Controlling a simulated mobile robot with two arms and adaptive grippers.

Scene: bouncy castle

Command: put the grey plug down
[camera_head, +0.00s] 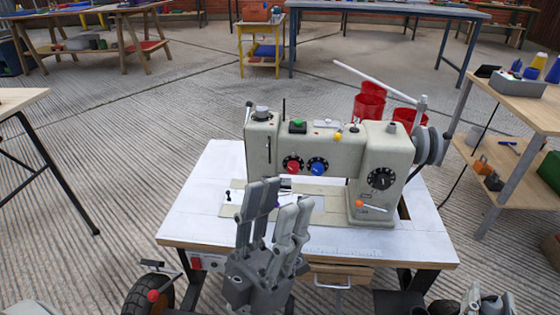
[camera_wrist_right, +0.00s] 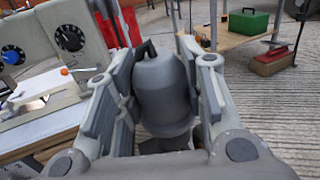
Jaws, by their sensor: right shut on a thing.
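The grey plug (camera_wrist_right: 162,85) is a smooth, rounded grey body with a black loop on top. In the right wrist view it sits between the fingers of my right gripper (camera_wrist_right: 160,60), which is shut on it. In the head view my right gripper (camera_head: 485,302) shows only partly at the bottom right edge, and I cannot make out the plug clearly there. My left gripper (camera_head: 281,196) is open and empty, fingers up, in front of the sewing machine (camera_head: 330,150).
The sewing machine stands on a white-topped table (camera_head: 200,215). Red bins (camera_head: 369,103) stand behind it. In the wrist view, a green box (camera_wrist_right: 248,24) sits on a shelf. Open ribbed floor (camera_head: 120,130) lies left.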

